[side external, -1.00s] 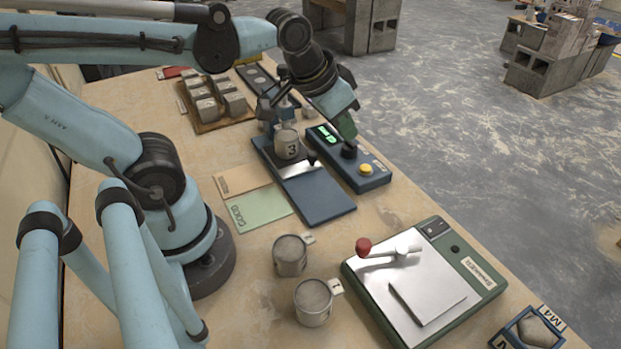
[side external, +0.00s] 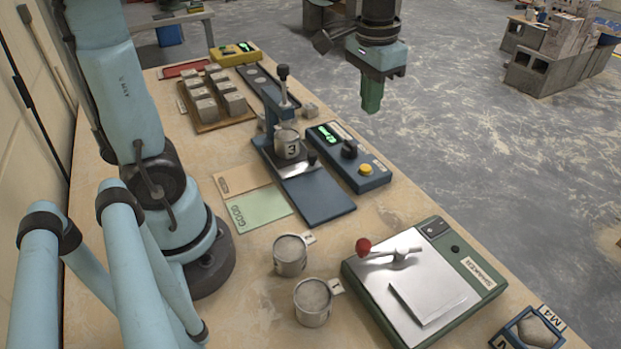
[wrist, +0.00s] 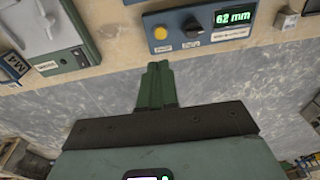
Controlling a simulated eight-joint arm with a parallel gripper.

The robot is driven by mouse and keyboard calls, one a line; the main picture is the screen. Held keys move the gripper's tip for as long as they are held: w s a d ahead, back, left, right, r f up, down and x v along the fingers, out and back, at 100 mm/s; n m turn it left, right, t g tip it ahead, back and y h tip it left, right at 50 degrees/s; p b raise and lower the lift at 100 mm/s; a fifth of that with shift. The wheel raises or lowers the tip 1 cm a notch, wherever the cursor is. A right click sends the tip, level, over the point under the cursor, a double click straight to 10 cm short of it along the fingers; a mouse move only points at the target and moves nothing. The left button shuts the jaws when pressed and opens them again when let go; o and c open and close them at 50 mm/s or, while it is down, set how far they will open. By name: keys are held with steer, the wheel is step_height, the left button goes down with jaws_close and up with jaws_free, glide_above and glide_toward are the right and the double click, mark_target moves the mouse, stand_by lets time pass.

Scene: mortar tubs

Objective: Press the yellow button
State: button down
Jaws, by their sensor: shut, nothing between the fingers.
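The yellow button (side external: 366,169) sits at the near end of a blue control box (side external: 372,184), beside a black knob (side external: 349,148) and a lit green display (side external: 327,134). In the wrist view the yellow button (wrist: 161,33) is just beyond the fingertips, and the display reads 62 mm. My gripper (side external: 371,110) points down, raised, and appears above and behind the box in the side view. Its green fingers (wrist: 157,66) are together with nothing between them. They are apart from the button.
A blue press holds a tub marked 3 (side external: 288,144) left of the box. A shaker (side external: 425,285) with a red-knobbed lever stands at the front right. Two tubs (side external: 290,255) (side external: 313,302) stand at the front. A tray (side external: 199,122) of cubes lies at the back.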

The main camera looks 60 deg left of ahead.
mark_target(365, 168)
steer(key=f, duration=0.9)
steer(key=w+f, duration=0.1)
steer(key=f, duration=0.4)
steer(key=shift+w+a, duration=0.1)
steer(key=shift+a, duration=0.2)
steer(key=shift+w+f, duration=0.1)
steer(key=shift+f, duration=0.85)
steer(key=shift+r, duration=0.1)
step_height(365, 168, up, 14)
steer(key=s, duration=0.1)
steer(key=shift+s+d+r, duration=0.2)
steer(key=shift+d+r, duration=0.05)
steer(key=shift+d, duration=0.05)
stand_by(0.5)
